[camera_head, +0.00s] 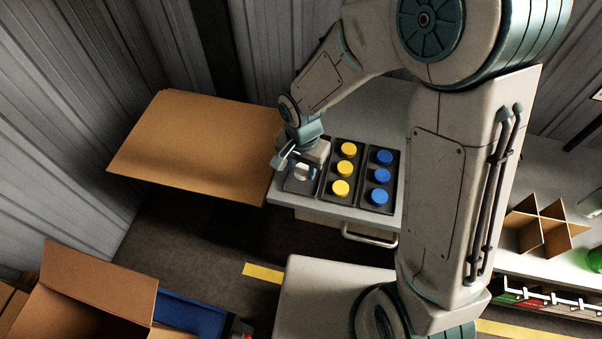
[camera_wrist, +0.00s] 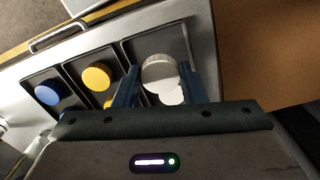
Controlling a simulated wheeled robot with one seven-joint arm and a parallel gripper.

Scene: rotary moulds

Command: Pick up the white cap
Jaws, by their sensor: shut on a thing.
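A white cap (camera_head: 302,172) is at the left black tray (camera_head: 295,188) on the grey table, just under my gripper (camera_head: 290,158). In the wrist view the white cap (camera_wrist: 159,72) sits between the two dark fingers of my gripper (camera_wrist: 160,84), which is shut on it. A second white cap (camera_wrist: 172,97) shows partly behind it, nearer the gripper body. The tray's far part around the caps is bare black. I cannot tell whether the held cap touches the tray floor.
Yellow caps (camera_head: 344,168) fill the middle tray and blue caps (camera_head: 380,175) the right tray, close beside my gripper. A brown board (camera_head: 190,145) lies to the left. An open cardboard box (camera_head: 98,280) stands at lower left. A drawer handle (camera_head: 370,237) juts from the table front.

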